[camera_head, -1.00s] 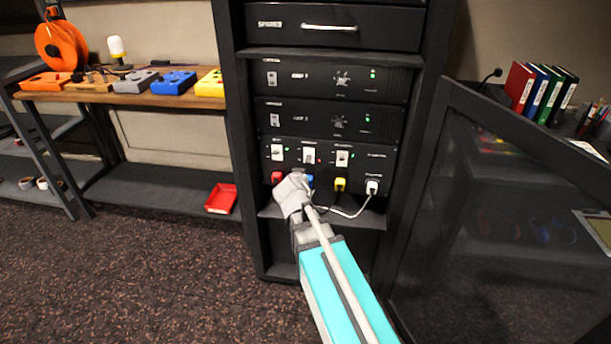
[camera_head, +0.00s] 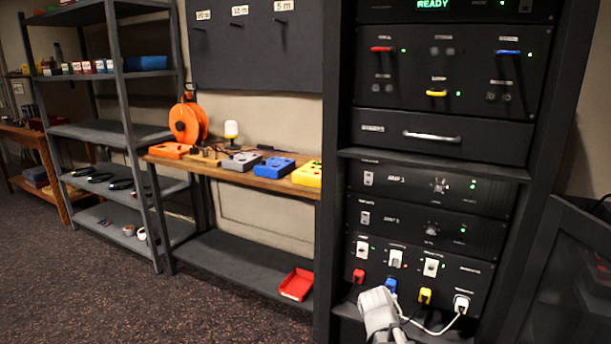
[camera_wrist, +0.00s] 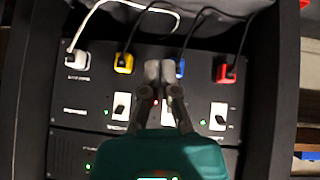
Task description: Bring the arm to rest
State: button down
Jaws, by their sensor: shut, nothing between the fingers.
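My gripper (camera_wrist: 160,70) is shut and empty in the wrist view, its fingertips together in front of the rack's lower panel. In that view they overlap the panel between the yellow plug (camera_wrist: 124,62) and the red plug (camera_wrist: 226,70), close by the blue plug (camera_wrist: 180,68). I cannot tell whether they touch the panel. In the head view only the grey end of my arm (camera_head: 378,312) shows, at the bottom edge below the blue plug (camera_head: 391,286). The fingertips are not clear there.
The black rack (camera_head: 340,120) stands close in front. A white cable runs from the white plug (camera_head: 461,304). A dark door (camera_head: 570,270) is at right. A workbench (camera_head: 235,178) with coloured boxes and a red tray (camera_head: 297,284) are at left. Carpet floor at lower left is clear.

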jog(key=s+a+f+n+g+y, duration=0.2)
jog(key=s+a+g, duration=0.1)
jog(key=s, duration=0.4)
jog(key=s+a+f+n+g+y, duration=0.2)
jog(key=s+a+g+y, duration=0.15)
jog(key=s, duration=0.25)
notch_tip(320, 180, up, 26)
jog(key=p, duration=2.6)
jog(key=shift+s+h, duration=0.15)
jog(key=shift+h, duration=0.3)
jog(key=shift+f, duration=0.2)
